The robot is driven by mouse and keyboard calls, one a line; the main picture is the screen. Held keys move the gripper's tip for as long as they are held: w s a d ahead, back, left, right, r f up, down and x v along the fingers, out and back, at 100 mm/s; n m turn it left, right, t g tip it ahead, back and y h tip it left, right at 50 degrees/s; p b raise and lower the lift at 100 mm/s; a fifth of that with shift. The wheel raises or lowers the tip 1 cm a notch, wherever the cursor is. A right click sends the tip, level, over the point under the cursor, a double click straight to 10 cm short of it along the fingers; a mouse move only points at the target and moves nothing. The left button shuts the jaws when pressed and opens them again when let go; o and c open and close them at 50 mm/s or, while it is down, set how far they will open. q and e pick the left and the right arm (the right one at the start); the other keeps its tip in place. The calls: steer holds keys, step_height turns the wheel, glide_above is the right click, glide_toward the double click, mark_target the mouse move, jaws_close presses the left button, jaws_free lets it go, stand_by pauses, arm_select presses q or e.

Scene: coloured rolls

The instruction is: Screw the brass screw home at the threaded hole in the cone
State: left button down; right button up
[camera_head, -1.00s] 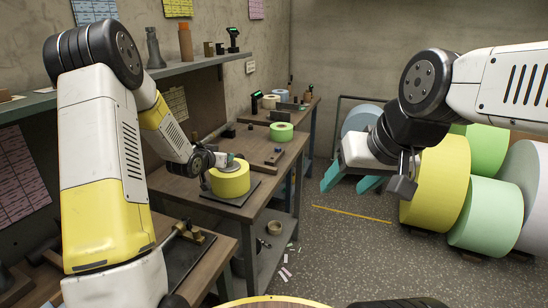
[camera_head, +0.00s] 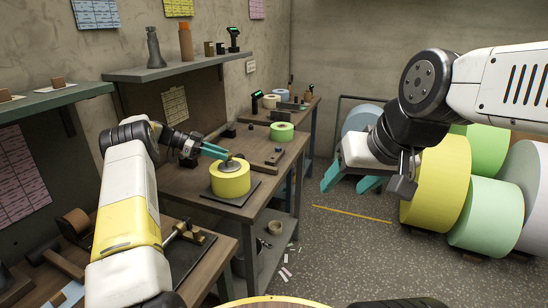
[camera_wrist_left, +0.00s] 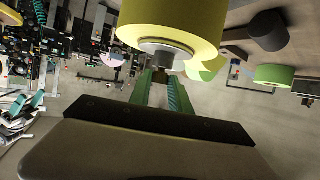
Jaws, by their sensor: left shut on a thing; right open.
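The yellow roll (camera_head: 230,184) lies on a dark mat on the bench, with the grey cone (camera_head: 232,166) in its top. In the left wrist view the roll (camera_wrist_left: 190,28) hangs at the top of the picture, with the cone (camera_wrist_left: 165,57) under it. My left gripper (camera_head: 227,155) reaches in from the left, its teal fingers at the cone's top. It is shut on the brass screw (camera_wrist_left: 160,73), a small dark brass piece at the cone. The threaded hole is hidden, and I cannot tell how deep the screw sits. My right gripper (camera_head: 350,184) is open and empty, away from the bench.
A green roll (camera_head: 282,131) lies farther back on the benches. Large yellow (camera_head: 440,185) and green (camera_head: 484,215) rolls stand at the right. A shelf (camera_head: 185,66) runs along the left wall above the bench. The floor in the middle is mostly clear.

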arm_select(q)
steer(key=shift+w+d+r+m+g, duration=0.1)
steer(key=shift+d+r+m+g, duration=0.15)
steer(key=shift+m+g, duration=0.25)
steer(key=c, duration=1.1)
jaws_free()
steer(key=shift+d, duration=0.2)
steer(key=shift+a+f, duration=0.1)
steer(key=shift+a, duration=0.05)
steer(key=shift+c, duration=0.5)
steer(key=shift+a, duration=0.1)
steer(key=shift+c, duration=1.4)
